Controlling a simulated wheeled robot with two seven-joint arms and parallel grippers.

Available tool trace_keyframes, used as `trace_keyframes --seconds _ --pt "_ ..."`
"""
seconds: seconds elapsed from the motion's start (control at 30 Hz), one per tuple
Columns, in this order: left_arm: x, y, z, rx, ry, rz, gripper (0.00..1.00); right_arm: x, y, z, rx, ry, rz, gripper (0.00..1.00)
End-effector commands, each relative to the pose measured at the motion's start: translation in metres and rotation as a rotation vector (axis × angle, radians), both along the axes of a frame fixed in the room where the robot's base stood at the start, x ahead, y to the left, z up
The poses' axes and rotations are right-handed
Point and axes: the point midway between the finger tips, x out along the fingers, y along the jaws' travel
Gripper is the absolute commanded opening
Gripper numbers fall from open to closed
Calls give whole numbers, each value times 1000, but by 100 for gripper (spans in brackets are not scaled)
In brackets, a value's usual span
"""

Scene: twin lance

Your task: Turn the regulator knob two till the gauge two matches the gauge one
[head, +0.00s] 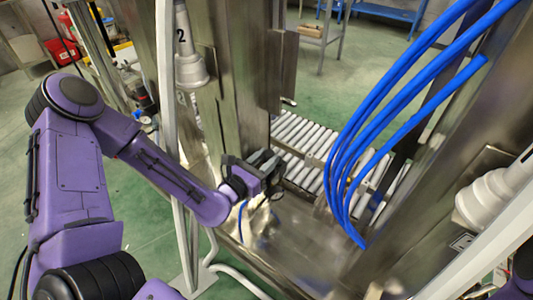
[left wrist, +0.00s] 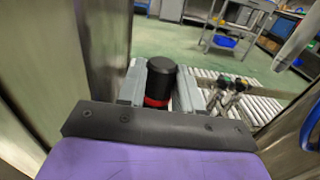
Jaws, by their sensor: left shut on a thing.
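My left gripper (head: 268,172) is beside the metal post in the middle of the head view. In the left wrist view the left gripper (left wrist: 160,95) has its two grey fingers on either side of a black knob (left wrist: 161,78) with a red ring under it, and is shut on it. The knob stands upright and its base is hidden by the gripper. No number on the knob can be read. In the head view the gripper hides the knob. My right gripper is not in view.
A white nozzle-like part (head: 190,70) hangs near a "2" mark. Blue hoses (head: 350,150) arch down at right. A roller conveyor (head: 300,135) lies behind the post. Small fittings (left wrist: 234,88) stand right of the knob. A metal post (left wrist: 105,45) rises close at its left.

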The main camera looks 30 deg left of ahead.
Motion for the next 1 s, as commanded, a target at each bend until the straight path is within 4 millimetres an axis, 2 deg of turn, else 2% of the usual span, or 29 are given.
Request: trace_keyframes --seconds 0.03,0.2,0.77,0.8,0.83,0.87,1.0 --pt "0 1 3 0 2 -17 4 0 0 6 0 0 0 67" --pt "0 2 1 -1 1 -71 4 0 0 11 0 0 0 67" --pt "1 2 -1 -1 0 -99 4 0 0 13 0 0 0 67" --pt "1 2 0 -1 0 -99 47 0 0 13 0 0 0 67" --pt "1 2 0 -1 0 -99 57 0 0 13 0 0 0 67" --pt "1 2 0 -1 0 -99 60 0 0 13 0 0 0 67" --pt "1 3 0 0 -1 -96 60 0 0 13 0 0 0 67"
